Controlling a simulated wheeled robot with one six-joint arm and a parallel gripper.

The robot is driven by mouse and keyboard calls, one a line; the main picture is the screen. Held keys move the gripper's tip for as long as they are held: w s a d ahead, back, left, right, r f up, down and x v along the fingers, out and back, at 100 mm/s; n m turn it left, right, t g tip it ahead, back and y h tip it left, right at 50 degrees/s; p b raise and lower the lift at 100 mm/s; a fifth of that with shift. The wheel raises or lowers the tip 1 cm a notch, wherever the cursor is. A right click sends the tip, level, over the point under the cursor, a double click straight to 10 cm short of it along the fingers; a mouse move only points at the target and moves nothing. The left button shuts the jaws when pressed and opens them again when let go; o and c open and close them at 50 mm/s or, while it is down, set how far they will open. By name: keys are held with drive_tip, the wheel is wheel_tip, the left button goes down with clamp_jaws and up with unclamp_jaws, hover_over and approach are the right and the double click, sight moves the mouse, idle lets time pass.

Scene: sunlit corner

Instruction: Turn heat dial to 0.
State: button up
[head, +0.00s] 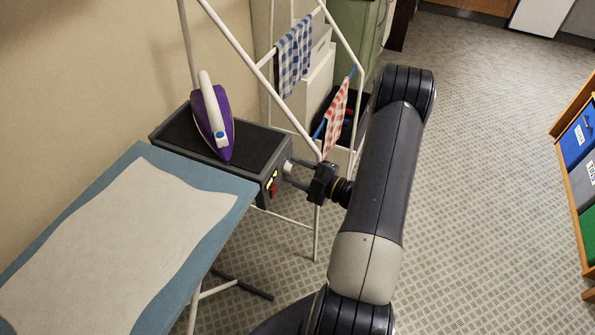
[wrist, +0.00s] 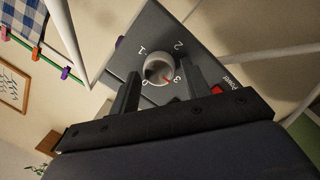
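The heat dial (wrist: 157,67) is a pale round knob on the dark grey end panel of the iron's station. Numerals 1, 2 and 3 show around it, and a small mark at the lower left looks like the 0. Its red pointer mark is toward the 3. My gripper (wrist: 160,73) is open, with one finger on each side of the dial and a visible gap to it. In the head view my gripper (head: 296,174) is at the panel end of the station (head: 258,150), in front of the dial (head: 287,167).
A purple and white iron (head: 214,125) rests on the station. A red power switch (wrist: 216,91) is close to the right finger. A white drying rack (head: 352,55) with checked cloths stands behind, its leg near my gripper. The ironing board (head: 215,185) is at left.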

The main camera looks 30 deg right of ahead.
drive_tip(key=c, duration=0.7)
drive_tip(key=shift+f+n, duration=0.1)
drive_tip(key=shift+n, duration=0.2)
